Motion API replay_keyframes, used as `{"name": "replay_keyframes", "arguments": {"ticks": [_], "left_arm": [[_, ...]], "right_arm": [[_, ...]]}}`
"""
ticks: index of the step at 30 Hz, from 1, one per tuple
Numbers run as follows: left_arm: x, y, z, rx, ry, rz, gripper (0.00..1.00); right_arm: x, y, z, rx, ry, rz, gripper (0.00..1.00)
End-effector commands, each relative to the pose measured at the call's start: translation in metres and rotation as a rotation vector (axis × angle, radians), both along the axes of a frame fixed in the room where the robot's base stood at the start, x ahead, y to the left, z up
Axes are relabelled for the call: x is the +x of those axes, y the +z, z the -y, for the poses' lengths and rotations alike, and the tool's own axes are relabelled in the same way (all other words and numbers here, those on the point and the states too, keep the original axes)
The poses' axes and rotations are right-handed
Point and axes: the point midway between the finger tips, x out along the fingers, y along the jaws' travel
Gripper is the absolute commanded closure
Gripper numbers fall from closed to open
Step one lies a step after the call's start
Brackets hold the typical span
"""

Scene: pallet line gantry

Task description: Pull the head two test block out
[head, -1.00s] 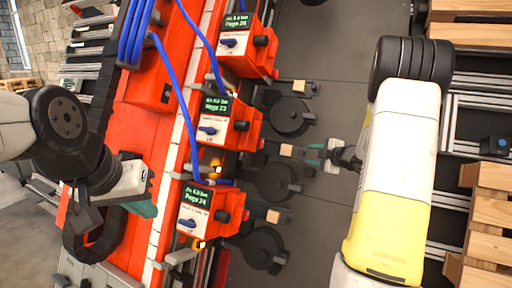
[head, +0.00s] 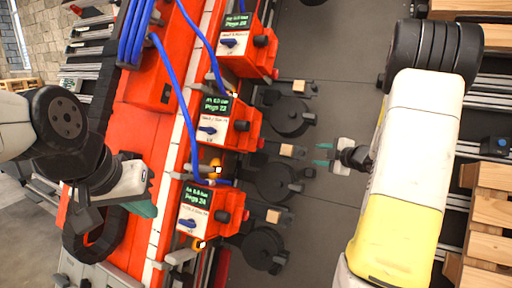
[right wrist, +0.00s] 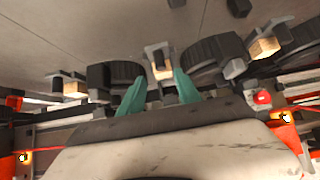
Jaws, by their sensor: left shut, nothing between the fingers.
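Three red heads with green displays stand in a column in the head view, each with a small tan wooden block on its right side. The middle head (head: 232,125) has its block (head: 287,150) in a grey holder; the block also shows in the right wrist view (right wrist: 161,68). My right gripper (head: 323,154) is open and empty, to the right of the middle block with a gap between. In the right wrist view its teal fingers (right wrist: 158,92) are apart, with the block beyond their tips. My left gripper (head: 147,208) is shut and empty over the red machine frame.
The upper block (head: 299,87) and lower block (head: 273,216) sit beside black round discs (head: 290,117). Blue hoses (head: 179,90) run along the red frame. Wooden pallets (head: 490,205) lie at the right. Grey floor plate (head: 335,65) between is clear.

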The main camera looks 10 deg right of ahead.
Motion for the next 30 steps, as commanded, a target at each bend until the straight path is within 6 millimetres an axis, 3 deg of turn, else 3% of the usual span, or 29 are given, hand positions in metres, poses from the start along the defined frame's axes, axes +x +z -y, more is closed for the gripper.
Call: {"name": "replay_keyframes", "arguments": {"ticks": [21, 30], "left_arm": [[0.000, 0.000, 0.000, 0.000, 0.000, 0.000, 1.00], [0.000, 0.000, 0.000, 0.000, 0.000, 0.000, 1.00]], "right_arm": [[-0.066, 0.027, 0.008, 0.000, -0.002, 0.000, 0.60], [-0.075, 0.030, 0.008, -0.001, -0.001, -0.001, 0.60]]}}
